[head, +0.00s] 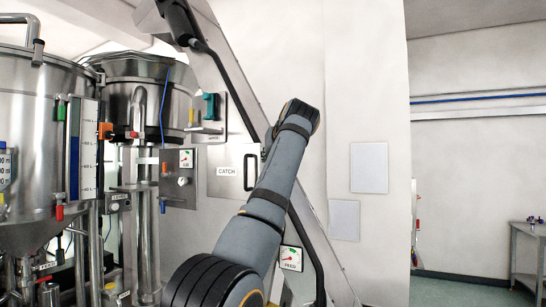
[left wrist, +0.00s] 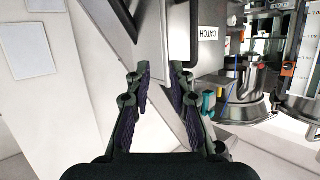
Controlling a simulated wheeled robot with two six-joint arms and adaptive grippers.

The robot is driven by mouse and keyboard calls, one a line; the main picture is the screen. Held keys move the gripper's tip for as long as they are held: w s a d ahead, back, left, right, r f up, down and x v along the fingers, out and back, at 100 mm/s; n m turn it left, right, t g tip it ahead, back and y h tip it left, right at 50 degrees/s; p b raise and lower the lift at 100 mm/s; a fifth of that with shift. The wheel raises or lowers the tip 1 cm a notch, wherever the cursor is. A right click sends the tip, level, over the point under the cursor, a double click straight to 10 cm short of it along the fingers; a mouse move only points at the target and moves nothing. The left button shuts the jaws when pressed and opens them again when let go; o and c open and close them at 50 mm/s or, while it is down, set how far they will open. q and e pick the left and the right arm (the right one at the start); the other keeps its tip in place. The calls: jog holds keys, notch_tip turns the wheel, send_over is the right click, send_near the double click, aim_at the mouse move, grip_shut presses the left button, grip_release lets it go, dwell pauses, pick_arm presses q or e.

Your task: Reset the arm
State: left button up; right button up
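One of my arms rises from the bottom middle of the head view to a dark joint near the centre; its gripper is hidden there. In the left wrist view my left gripper (left wrist: 156,82) is open, with its two dark fingers apart and nothing between them. It points at the inclined metal elevator chute (left wrist: 148,35). The chute also crosses the head view diagonally (head: 232,85), partly behind the arm. The CATCH panel (head: 228,171) is left of the arm and also shows in the left wrist view (left wrist: 208,33). My right gripper does not show.
Steel tanks (head: 45,125) with valves and coloured handles stand at the left. White sheets (head: 369,167) hang on the wall. A metal table (head: 528,252) stands far right beyond open floor.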

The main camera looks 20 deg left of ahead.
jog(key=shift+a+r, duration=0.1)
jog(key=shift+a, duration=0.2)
